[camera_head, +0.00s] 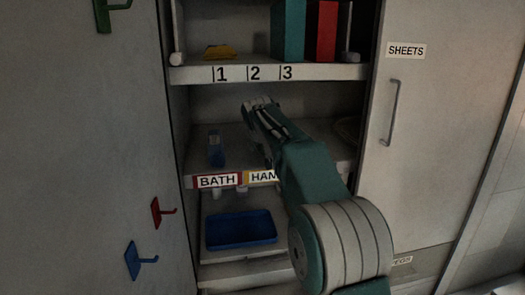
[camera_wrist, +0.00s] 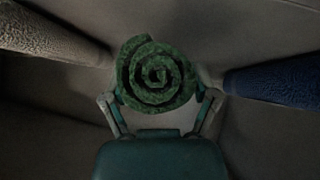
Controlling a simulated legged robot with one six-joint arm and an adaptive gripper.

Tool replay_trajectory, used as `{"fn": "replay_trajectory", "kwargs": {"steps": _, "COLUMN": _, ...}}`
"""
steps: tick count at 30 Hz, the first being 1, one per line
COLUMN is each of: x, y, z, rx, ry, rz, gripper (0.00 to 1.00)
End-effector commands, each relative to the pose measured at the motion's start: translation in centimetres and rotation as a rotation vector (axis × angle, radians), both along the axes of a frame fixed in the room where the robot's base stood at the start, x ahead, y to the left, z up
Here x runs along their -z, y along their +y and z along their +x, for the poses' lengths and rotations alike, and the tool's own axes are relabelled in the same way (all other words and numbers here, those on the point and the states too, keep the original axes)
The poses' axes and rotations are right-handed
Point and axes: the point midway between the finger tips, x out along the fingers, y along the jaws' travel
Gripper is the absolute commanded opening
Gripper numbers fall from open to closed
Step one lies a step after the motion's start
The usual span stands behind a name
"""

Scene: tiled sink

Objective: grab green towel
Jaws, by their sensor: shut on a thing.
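The green towel (camera_wrist: 157,72) is rolled up, its spiral end facing the camera in the wrist view. My gripper (camera_wrist: 158,98) has one finger on each side of the roll and is shut on it. In the head view my gripper (camera_head: 260,104) is inside the middle shelf, above the BATH and HAN... labels. The green towel cannot be made out there.
A blue roll (camera_wrist: 278,82) and a beige roll (camera_wrist: 45,38) flank the towel in the wrist view. A blue tray (camera_head: 240,243) is below; books (camera_head: 288,30) stand above. Cabinet doors flank the shelves.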

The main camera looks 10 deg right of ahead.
Motion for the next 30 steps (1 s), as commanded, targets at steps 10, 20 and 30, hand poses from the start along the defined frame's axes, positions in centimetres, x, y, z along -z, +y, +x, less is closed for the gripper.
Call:
{"fn": "replay_trajectory", "kwargs": {"steps": 10, "x": -5.0, "y": -0.1, "z": -3.5, "rx": 0.0, "ry": -0.004, "rz": 0.001, "gripper": 0.27}}
{"fn": "replay_trajectory", "kwargs": {"steps": 20, "x": -8.0, "y": -0.2, "z": -7.6, "rx": -0.001, "ry": -0.003, "rz": 0.0, "gripper": 0.27}}
{"fn": "replay_trajectory", "kwargs": {"steps": 30, "x": -9.9, "y": -0.3, "z": -12.0, "rx": 0.0, "ry": -0.002, "rz": 0.0, "gripper": 0.27}}
